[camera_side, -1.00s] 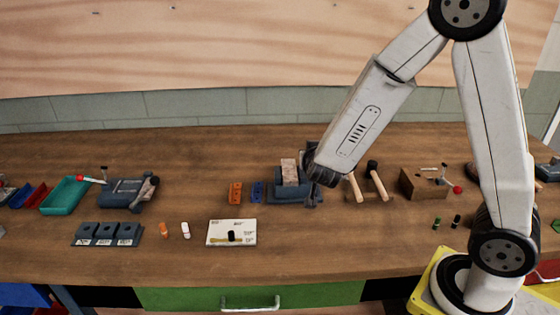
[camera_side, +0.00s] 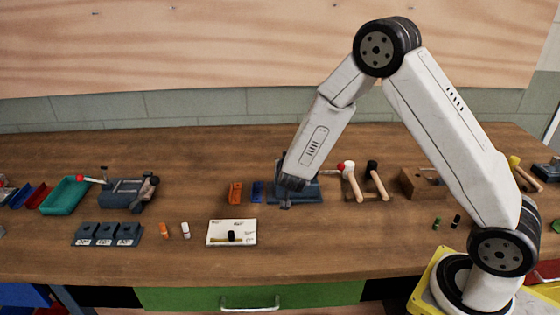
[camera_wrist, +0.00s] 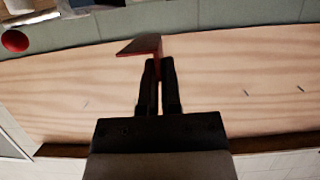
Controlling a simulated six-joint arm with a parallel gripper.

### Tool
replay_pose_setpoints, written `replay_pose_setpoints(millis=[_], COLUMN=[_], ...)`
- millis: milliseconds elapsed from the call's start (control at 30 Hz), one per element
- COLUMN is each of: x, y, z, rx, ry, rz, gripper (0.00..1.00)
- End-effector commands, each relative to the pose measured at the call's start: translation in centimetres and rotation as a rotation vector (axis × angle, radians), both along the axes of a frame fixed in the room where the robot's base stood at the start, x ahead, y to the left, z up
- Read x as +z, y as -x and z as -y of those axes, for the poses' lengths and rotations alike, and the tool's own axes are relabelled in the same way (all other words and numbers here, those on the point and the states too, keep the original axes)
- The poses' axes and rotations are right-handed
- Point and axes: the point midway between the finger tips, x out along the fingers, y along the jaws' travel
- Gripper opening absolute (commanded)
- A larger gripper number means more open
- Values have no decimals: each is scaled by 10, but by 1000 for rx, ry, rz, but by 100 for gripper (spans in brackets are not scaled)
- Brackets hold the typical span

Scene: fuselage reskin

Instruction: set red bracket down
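The red bracket (camera_wrist: 146,44) shows in the wrist view as a thin, angled piece with a dark face and a red edge. My gripper (camera_wrist: 159,66) is shut on it, with the bracket standing out past the fingertips. In the side view my arm's end is over the blue-grey fixture (camera_side: 308,193) in the middle of the bench. There my arm hides most of the fixture, and I cannot make out the bracket clearly. Whether the bracket touches anything below cannot be told.
Mallets in a wooden rack (camera_side: 364,181) stand just right of the fixture. An orange block (camera_side: 236,192) and a blue block (camera_side: 257,191) stand to its left. A white card (camera_side: 218,231) lies in front. A teal tray (camera_side: 65,196) is at far left.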

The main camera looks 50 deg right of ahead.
Motion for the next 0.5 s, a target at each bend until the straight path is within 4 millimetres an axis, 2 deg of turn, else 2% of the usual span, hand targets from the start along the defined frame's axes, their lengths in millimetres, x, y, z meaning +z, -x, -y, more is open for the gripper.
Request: replay_pose_setpoints(millis=[267,500], x=[-2,-18], y=[-2,-12], z=[1,2], rx=[0,1], ry=[0,1], rz=[0,-2], gripper=[0,0])
